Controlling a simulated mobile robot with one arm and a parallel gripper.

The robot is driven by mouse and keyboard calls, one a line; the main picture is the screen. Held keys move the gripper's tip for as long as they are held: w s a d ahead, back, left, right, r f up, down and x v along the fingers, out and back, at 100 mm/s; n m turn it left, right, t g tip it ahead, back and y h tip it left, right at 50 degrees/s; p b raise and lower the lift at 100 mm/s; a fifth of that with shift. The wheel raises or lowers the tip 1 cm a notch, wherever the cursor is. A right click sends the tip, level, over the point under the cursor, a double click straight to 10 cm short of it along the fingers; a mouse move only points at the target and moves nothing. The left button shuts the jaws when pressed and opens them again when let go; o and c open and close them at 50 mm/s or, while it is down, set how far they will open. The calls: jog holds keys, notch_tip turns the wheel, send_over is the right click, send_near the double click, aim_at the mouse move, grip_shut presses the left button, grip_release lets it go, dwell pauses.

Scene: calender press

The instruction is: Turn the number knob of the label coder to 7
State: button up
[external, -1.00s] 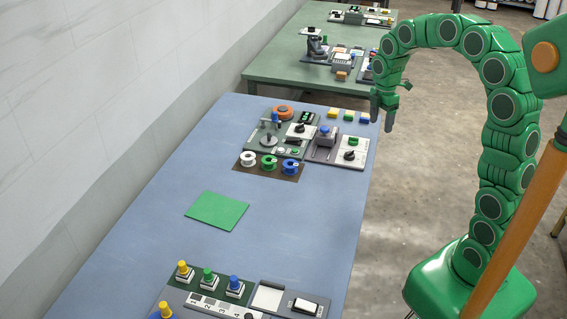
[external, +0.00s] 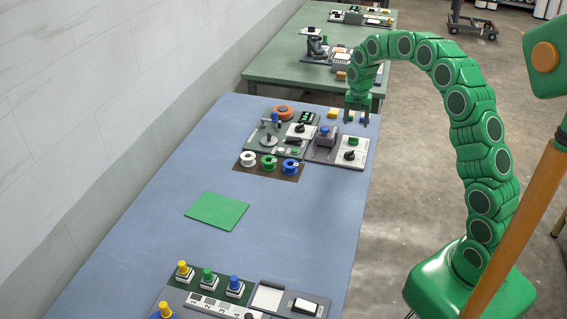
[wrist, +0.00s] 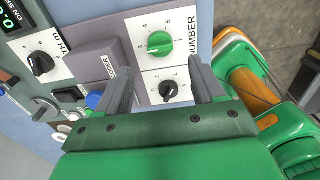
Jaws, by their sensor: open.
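A black knob (wrist: 168,90) sits on the same panel, nearer my gripper. My gripper (wrist: 154,72) is open and empty, its fingers to either side of the panel in that view.
A grey block with a blue button (external: 325,131) stands left of the knobs. Another panel with a black knob (wrist: 40,62) lies further left. White, green and blue spools (external: 269,162) stand in front left.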

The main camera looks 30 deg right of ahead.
aim_at(354, 140)
jog(key=shift+f, duration=3.85)
jog(key=shift+c, duration=0.5)
jog(key=c, duration=1)
